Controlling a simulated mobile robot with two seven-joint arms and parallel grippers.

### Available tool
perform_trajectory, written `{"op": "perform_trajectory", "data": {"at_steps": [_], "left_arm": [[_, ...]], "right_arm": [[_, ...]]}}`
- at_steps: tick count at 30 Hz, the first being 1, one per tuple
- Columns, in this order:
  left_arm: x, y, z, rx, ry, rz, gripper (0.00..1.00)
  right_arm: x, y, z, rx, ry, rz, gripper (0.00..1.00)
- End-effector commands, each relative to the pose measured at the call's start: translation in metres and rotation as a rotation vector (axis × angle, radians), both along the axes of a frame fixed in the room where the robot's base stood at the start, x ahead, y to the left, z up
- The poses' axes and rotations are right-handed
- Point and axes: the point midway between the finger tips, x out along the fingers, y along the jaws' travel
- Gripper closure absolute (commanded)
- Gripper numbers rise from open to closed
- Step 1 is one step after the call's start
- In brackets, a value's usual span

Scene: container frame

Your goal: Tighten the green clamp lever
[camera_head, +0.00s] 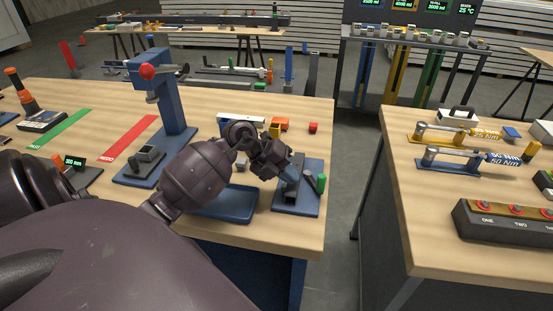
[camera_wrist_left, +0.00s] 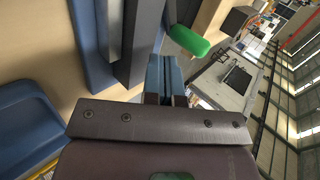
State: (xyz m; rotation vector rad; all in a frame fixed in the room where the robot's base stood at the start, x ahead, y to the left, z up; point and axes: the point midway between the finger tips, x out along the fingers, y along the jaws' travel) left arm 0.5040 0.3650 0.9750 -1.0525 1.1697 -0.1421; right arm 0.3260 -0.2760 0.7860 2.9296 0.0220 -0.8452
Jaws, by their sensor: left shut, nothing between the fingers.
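The green clamp lever (camera_head: 321,183) stands at the right side of a blue clamp fixture (camera_head: 310,207) at the table's right edge. In the left wrist view the lever (camera_wrist_left: 188,40) is a rounded green handle just beyond and right of the fingertips. My left gripper (camera_head: 291,172) is over the fixture, left of the lever. In the left wrist view its blue fingers (camera_wrist_left: 164,72) are together, with nothing between them, beside a dark grey bar (camera_wrist_left: 140,40) of the fixture. The gripper hides part of the fixture in the head view. My right gripper is not in view.
A blue tray (camera_head: 228,205) lies left of the fixture. A blue press (camera_head: 155,100) with a red knob stands further left. Small orange and red blocks (camera_head: 313,127) lie behind. An open gap separates this table from the right-hand table (camera_head: 440,235).

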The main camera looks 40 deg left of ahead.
Motion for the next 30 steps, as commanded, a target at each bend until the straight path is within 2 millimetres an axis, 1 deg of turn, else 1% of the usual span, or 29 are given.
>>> {"op": "perform_trajectory", "data": {"at_steps": [1,3,6,10,19,30], "left_arm": [[0.004,-0.006,-0.006,-0.002,0.0,-0.001,1.0],[0.011,-0.014,-0.002,-0.002,-0.004,-0.001,1.0],[0.018,-0.024,-0.002,-0.002,-0.002,-0.002,1.0],[0.023,-0.032,-0.003,-0.001,-0.001,-0.001,1.0],[0.026,-0.035,-0.003,0.001,0.0,-0.001,1.0],[0.028,-0.035,-0.003,0.001,-0.001,0.006,1.0]], "right_arm": [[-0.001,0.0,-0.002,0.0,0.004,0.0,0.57],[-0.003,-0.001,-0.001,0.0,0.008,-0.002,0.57],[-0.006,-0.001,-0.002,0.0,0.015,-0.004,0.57],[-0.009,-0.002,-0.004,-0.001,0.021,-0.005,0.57],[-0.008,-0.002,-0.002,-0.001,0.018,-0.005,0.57],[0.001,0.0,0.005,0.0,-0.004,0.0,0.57]]}}
